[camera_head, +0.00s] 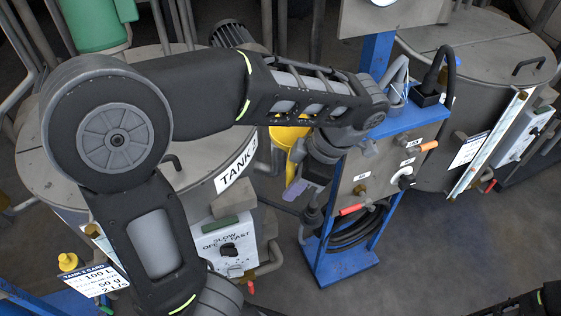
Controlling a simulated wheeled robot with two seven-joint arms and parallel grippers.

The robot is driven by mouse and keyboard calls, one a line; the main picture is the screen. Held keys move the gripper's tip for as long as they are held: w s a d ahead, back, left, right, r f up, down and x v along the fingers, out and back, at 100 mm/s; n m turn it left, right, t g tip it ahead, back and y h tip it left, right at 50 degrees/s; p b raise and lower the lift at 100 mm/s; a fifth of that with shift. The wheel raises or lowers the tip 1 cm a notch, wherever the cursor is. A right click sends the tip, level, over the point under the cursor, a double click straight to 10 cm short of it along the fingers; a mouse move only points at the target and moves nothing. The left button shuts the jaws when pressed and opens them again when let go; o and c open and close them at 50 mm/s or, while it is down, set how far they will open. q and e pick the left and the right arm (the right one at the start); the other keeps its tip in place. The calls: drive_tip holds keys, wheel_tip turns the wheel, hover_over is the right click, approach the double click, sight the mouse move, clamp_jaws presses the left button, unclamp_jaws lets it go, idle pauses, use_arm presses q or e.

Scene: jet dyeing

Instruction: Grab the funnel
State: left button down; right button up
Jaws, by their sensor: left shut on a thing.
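The yellow funnel (287,138) is in the middle of the view, between Tank 2 and the blue stand. My left arm and gripper partly hide it. My left gripper (300,188) comes over from the left, points down and is shut at the yellow funnel. The exact contact between its fingers and the funnel is hard to make out. Part of my right arm shows at the bottom right edge, but its gripper is out of view.
The blue stand (330,262) with a control panel (382,165) and a coiled black hose is close right of the gripper. Tank 2 (205,190) with its control box (222,245) stands left. Another tank (470,50) stands right. Grey floor is clear at lower right.

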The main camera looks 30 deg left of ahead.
use_arm(q)
drive_tip(key=s+d, duration=0.4)
drive_tip(key=d, duration=0.2)
drive_tip(key=shift+s+p, duration=0.15)
drive_tip(key=shift+p, duration=0.3)
drive_tip(key=shift+d, duration=0.1)
